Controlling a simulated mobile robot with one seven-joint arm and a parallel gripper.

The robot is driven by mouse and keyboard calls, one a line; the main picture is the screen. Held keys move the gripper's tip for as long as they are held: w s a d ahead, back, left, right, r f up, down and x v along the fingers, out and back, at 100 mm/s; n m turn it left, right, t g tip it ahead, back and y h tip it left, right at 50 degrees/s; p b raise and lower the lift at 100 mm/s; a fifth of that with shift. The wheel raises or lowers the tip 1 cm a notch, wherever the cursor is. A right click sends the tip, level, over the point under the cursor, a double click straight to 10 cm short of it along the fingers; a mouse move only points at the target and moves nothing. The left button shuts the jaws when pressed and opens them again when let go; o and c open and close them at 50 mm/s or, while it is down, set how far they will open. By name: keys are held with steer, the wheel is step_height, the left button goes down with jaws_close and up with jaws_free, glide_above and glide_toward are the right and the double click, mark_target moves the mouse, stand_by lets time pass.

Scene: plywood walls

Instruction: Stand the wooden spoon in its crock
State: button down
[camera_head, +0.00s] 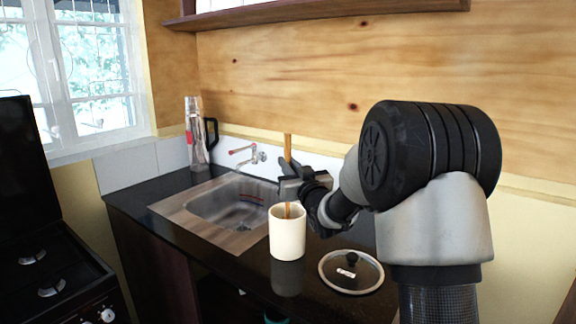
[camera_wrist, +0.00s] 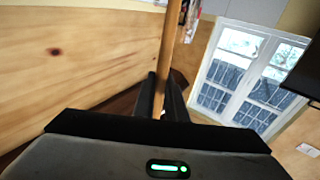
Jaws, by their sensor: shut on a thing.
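The wooden spoon (camera_head: 288,147) is upright, with its upper part rising above my gripper (camera_head: 290,186). My gripper is shut on the spoon; the wrist view also shows the spoon (camera_wrist: 169,45) between the two dark fingers (camera_wrist: 162,98). The white crock (camera_head: 287,236) stands on the dark counter, directly below my gripper. The spoon's lower part shows just above the crock's rim and seems to pass into its mouth. How deep it reaches is hidden by the crock's wall.
A steel sink (camera_head: 232,204) with a wall tap (camera_head: 256,156) lies left of the crock. A glass lid (camera_head: 351,271) lies on the counter to the right. A clear bottle (camera_head: 195,135) stands at the back left. A black stove (camera_head: 45,270) is at far left.

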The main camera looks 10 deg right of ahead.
steer(key=c, duration=1.7)
jaws_free()
steer(key=b+v, duration=0.1)
steer(key=v, duration=1.6)
steer(key=shift+s, duration=0.25)
